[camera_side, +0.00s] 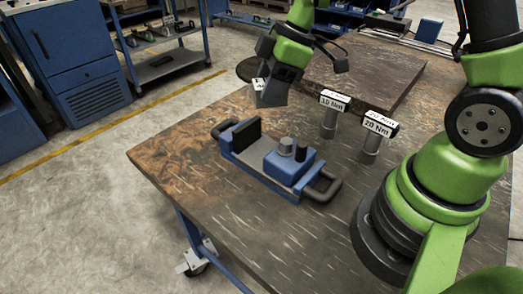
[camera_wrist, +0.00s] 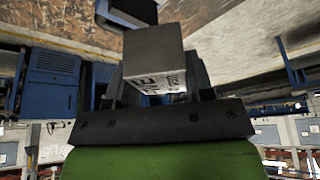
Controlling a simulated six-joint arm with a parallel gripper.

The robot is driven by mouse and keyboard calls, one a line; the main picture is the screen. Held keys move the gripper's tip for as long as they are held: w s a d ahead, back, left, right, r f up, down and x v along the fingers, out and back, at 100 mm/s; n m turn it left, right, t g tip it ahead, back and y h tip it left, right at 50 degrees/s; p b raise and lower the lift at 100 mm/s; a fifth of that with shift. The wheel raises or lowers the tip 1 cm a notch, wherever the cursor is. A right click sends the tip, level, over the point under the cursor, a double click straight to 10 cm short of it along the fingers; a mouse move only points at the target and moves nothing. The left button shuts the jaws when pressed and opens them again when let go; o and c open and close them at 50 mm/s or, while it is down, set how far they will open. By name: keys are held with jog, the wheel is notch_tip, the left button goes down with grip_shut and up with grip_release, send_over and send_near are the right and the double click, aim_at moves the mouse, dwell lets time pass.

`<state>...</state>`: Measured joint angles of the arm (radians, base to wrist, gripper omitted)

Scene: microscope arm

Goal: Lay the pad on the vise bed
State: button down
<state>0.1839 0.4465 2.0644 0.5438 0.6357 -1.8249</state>
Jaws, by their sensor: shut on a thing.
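The vise (camera_side: 275,160) is blue with black handles and sits on the table. The lettering is too blurred to read. In the wrist view the pad partly hides the fingers, and a blue part, probably of the vise (camera_wrist: 127,12), shows beyond it.
Two upright tools with black-and-white labels stand right of the vise: the 10 Nm tool (camera_side: 330,118) and the 20 Nm tool (camera_side: 374,137). A thick dark slab (camera_side: 370,70) lies at the back. A dark round object (camera_side: 250,68) is behind my gripper. The table's front left is clear.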

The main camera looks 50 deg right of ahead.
aim_at(258, 156)
jog(key=n, duration=0.1)
jog(key=f+n, duration=0.1)
jog(key=n+g, duration=0.1)
jog(key=shift+w+a+f+n+y, duration=0.2)
jog(key=shift+w+f+n+y, duration=0.1)
jog(key=shift+n+y, duration=0.1)
jog(key=n, duration=0.1)
jog(key=n+g, duration=0.1)
jog(key=f+n, duration=0.1)
jog(key=shift+w+a+f+n+g, duration=0.1)
jog(key=shift+w+a+n+g, duration=0.05)
jog(key=shift+a+n+g, duration=0.15)
notch_tip(258, 156, down, 10)
